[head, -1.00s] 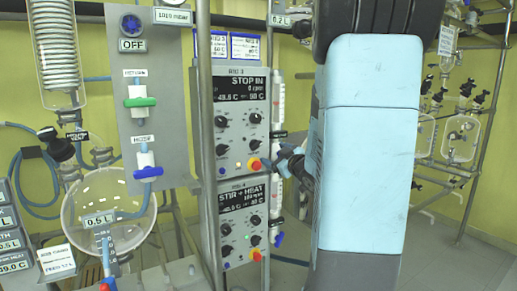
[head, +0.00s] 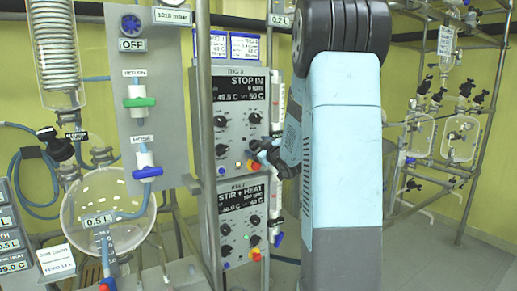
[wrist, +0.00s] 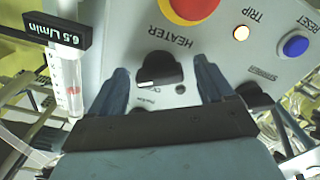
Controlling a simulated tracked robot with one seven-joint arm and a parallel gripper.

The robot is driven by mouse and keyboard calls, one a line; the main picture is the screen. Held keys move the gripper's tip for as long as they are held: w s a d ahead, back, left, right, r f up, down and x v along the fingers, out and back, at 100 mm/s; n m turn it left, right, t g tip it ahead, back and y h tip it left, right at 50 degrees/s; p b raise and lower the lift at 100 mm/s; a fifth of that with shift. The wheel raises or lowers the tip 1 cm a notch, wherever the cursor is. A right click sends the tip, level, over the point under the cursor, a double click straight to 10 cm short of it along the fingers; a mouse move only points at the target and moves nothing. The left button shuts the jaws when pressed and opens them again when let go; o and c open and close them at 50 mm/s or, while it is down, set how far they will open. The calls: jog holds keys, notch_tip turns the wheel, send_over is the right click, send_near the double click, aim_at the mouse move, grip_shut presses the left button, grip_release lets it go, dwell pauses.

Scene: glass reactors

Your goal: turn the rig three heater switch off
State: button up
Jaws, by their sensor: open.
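The rig 3 control box (head: 241,110) stands on the rack in the head view, its display reading STOP IN and 0 rpm. Its heater switch (wrist: 157,70) is a black rotary knob with a white mark, beside the HEATER label in the wrist view. My gripper (wrist: 160,75) is open, with one dark finger on each side of the knob. I cannot tell whether the fingers touch it. In the head view my gripper (head: 262,149) is at the box's lower right and partly covers that corner.
A red button with a yellow ring (wrist: 190,8), a lit trip lamp (wrist: 241,33) and a blue reset button (wrist: 295,45) are close by. A 6.5 L/min flow tube (wrist: 66,80) stands beside the box. A second control box (head: 242,215) sits below.

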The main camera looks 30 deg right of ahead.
jog(key=shift+c, duration=0.5)
jog(key=c, duration=0.9)
jog(key=shift+c, duration=0.2)
jog(key=shift+n, duration=0.4)
jog(key=n, duration=0.5)
jog(key=shift+n, duration=0.4)
jog(key=n, duration=0.5)
jog(key=shift+f, duration=0.15)
jog(key=shift+s+n, duration=0.1)
jog(key=shift+n, duration=0.2)
jog(key=shift+f, duration=0.1)
